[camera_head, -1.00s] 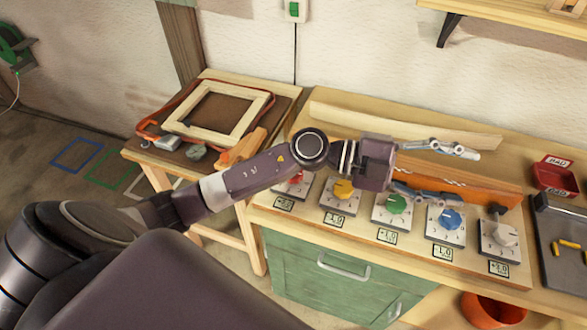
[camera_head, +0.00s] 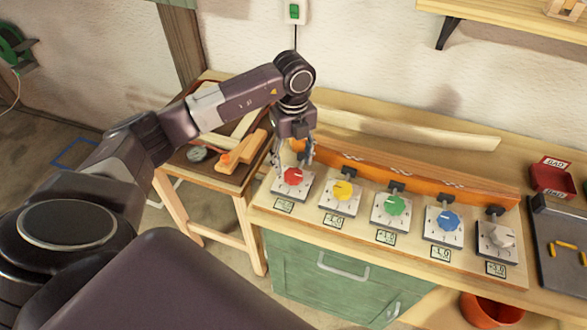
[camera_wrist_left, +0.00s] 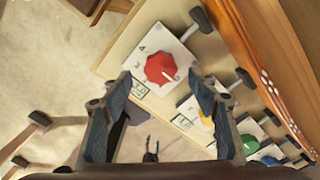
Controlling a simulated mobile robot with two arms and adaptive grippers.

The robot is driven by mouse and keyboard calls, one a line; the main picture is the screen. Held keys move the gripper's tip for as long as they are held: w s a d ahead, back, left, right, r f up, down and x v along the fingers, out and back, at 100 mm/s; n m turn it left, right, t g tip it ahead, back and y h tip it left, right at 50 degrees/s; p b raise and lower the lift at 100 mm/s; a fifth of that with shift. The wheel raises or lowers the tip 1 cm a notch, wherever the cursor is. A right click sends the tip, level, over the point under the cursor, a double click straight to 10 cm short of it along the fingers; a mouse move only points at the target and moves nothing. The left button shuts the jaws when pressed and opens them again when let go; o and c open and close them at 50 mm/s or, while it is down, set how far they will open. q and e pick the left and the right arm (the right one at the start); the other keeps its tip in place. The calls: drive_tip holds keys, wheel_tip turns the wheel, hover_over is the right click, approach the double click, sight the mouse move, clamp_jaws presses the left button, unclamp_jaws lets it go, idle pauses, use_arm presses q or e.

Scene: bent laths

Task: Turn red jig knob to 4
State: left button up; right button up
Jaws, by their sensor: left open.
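The red jig knob (camera_head: 293,177) sits on a white dial plate at the left end of the knob row on the bench. In the left wrist view the red knob (camera_wrist_left: 161,68) shows a white pointer line, with a 4 and a 3 readable on its plate. My left gripper (camera_head: 292,160) points down just above and behind the red knob. In the wrist view its two fingers (camera_wrist_left: 164,100) are spread wide, empty, with the red knob ahead of and between them. They appear apart from the knob. My right gripper is not in view.
Yellow (camera_head: 342,190), green (camera_head: 394,204), blue (camera_head: 449,219) and grey (camera_head: 502,236) knobs run to the right, with small displays in front. A side table with a wooden frame stands at left. Red bins (camera_head: 552,178) are at right.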

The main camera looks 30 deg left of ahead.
sight(293, 174)
use_arm(q)
drive_tip(key=shift+d+f+p, duration=0.1)
drive_tip(key=shift+f+p, duration=0.4)
drive_tip(key=shift+f, duration=1.8)
drive_tip(key=shift+c, duration=0.5)
drive_tip(key=c, duration=1)
